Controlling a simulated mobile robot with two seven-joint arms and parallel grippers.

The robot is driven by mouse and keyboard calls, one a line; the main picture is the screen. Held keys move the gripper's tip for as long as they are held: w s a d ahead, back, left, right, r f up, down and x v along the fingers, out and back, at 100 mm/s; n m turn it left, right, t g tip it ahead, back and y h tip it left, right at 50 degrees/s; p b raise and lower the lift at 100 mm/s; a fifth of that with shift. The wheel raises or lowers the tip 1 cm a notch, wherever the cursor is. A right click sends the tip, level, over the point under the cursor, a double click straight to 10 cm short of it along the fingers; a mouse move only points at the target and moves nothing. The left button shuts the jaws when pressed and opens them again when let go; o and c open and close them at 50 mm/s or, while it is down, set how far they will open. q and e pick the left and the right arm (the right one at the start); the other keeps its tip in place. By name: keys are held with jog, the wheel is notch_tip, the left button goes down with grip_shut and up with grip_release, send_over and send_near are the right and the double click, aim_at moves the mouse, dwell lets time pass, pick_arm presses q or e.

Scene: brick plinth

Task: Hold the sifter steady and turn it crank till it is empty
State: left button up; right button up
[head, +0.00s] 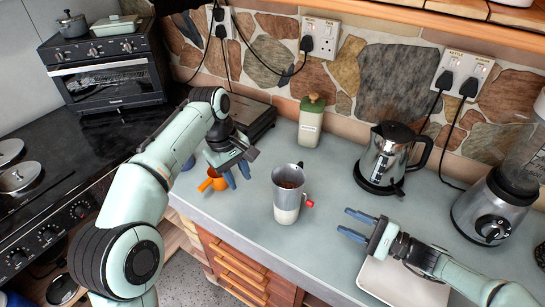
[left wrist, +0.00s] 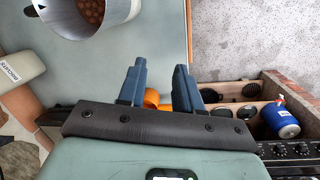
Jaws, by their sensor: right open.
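The sifter (head: 287,208) stands upright on the grey counter, a grey and white cup with a red crank knob (head: 309,204) on its right side. Brown contents (head: 289,184) show inside; in the left wrist view the sifter (left wrist: 112,22) is cut off at the top, with brown round pieces (left wrist: 90,12) in it. My left gripper (head: 239,177) is open and empty, left of the sifter and apart from it. Its two blue fingers show spread in the left wrist view (left wrist: 158,82). My right gripper (head: 350,224) is open and empty, right of the sifter, its fingers pointing towards it.
A green-lidded canister (head: 311,121), a kettle (head: 388,158) and a blender (head: 487,208) stand behind and right. A white flat item (head: 400,284) lies under my right arm. The counter's front edge is close.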

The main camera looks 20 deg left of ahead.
pick_arm(q)
notch_tip(320, 180, up, 9)
jog(key=w+a+t, duration=0.1)
jog(key=a+t, duration=0.1)
jog(key=g+y, duration=0.1)
jog(key=g, duration=0.1)
send_over(276, 198)
jog(key=s, duration=0.1)
notch_tip(276, 198, down, 3)
jog(key=shift+m, duration=0.3)
jog(key=f, duration=0.8)
jog(key=w+f, duration=0.1)
jog(key=f, duration=0.3)
jog(key=shift+f, duration=0.35)
grip_shut()
